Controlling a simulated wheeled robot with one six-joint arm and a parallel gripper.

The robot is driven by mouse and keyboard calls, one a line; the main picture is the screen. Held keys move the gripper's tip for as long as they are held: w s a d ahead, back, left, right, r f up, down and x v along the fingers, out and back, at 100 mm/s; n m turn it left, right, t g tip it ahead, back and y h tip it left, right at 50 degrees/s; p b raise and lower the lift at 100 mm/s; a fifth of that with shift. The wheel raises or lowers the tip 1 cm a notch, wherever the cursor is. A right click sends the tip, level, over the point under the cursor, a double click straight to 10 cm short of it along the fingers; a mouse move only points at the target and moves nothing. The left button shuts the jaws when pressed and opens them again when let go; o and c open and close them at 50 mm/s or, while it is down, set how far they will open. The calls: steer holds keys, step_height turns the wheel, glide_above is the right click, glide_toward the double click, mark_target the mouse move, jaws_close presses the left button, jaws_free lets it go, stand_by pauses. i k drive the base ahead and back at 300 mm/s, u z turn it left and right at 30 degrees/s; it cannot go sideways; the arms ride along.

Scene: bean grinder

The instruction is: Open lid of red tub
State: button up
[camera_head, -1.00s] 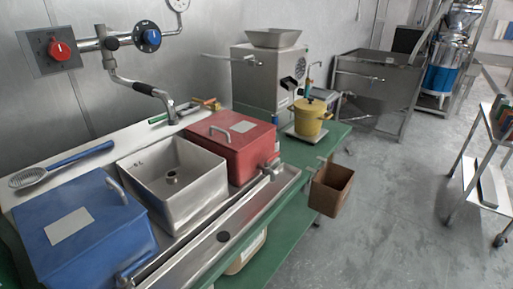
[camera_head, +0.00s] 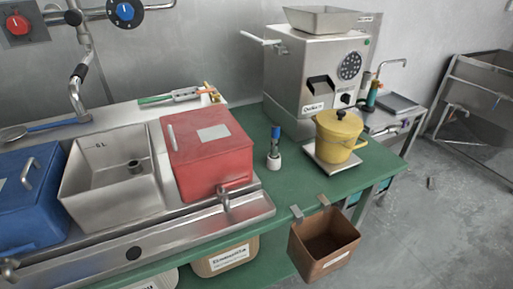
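The red tub (camera_head: 215,172) stands at the right end of the metal sink unit on the green bench. Its flat red lid (camera_head: 232,147) is closed on top, with a grey label and a metal bar handle (camera_head: 172,137) near the left edge. A metal tap (camera_head: 224,198) sits at the tub's lower front. My gripper is not in view.
An open steel sink (camera_head: 105,185) and a blue tub (camera_head: 28,200) stand left of the red tub. A small bottle (camera_head: 274,160), a yellow pot (camera_head: 338,140) on a scale and a steel grinder (camera_head: 315,75) stand to the right. A brown bin (camera_head: 325,243) hangs at the bench front. Floor at right is clear.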

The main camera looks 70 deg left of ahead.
mark_target(192, 136)
steer(key=i, duration=1.9)
steer(key=u, duration=3.85)
steer(key=k, duration=0.35)
steer(key=u, duration=0.3)
steer(key=i, duration=1)
steer(key=z, duration=0.25)
